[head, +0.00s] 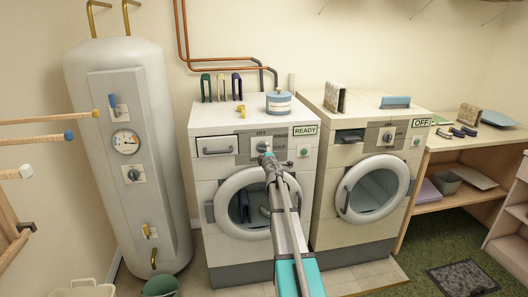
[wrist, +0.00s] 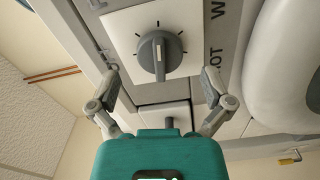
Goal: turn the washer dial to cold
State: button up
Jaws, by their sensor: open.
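The left machine, the washer (head: 205,170), has a READY sign and a dial (head: 262,146) on its front panel. In the wrist view the dial (wrist: 158,50) is a grey bar knob on a white square plate with black ticks. HOT is readable at its lower right; other labels are cut off, and I cannot read COLD. My gripper (head: 267,160) is in front of the panel, partly hiding the dial. In the wrist view my gripper (wrist: 161,76) is open, its fingertips apart on either side below the knob, not visibly touching it. Which label the knob points to is unclear.
The washer's round door (head: 219,206) is below the panel. A second machine (head: 335,160) with an OFF sign stands at right. A white boiler (head: 90,180) stands left, near wooden pegs (head: 45,120).

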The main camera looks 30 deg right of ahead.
jog(key=v, duration=0.8)
jog(key=shift+s+a, duration=0.2)
jog(key=shift+s, duration=0.15)
jog(key=shift+a, duration=0.1)
jog(key=s+a+f+m+g+y, duration=0.1)
jog(key=s+a+f+m+g, duration=0.45)
jog(key=a, duration=0.55)
jog(key=s+a+f+m+g+y, duration=0.2)
jog(key=s+a+f+m+g, duration=0.15)
jog(key=s+a+f, duration=0.45)
jog(key=s+a+f+m+g+y, duration=0.1)
jog(key=s+a+f+m+g, duration=0.25)
jog(key=s+a+g, duration=0.75)
jog(key=s+a+t+y, duration=0.2)
jog(key=s+a+t, duration=0.1)
jog(key=a, duration=0.6)
notch_tip(320, 180, up, 11)
jog(key=p, duration=1.2)
jog(key=shift+n+p, duration=0.35)
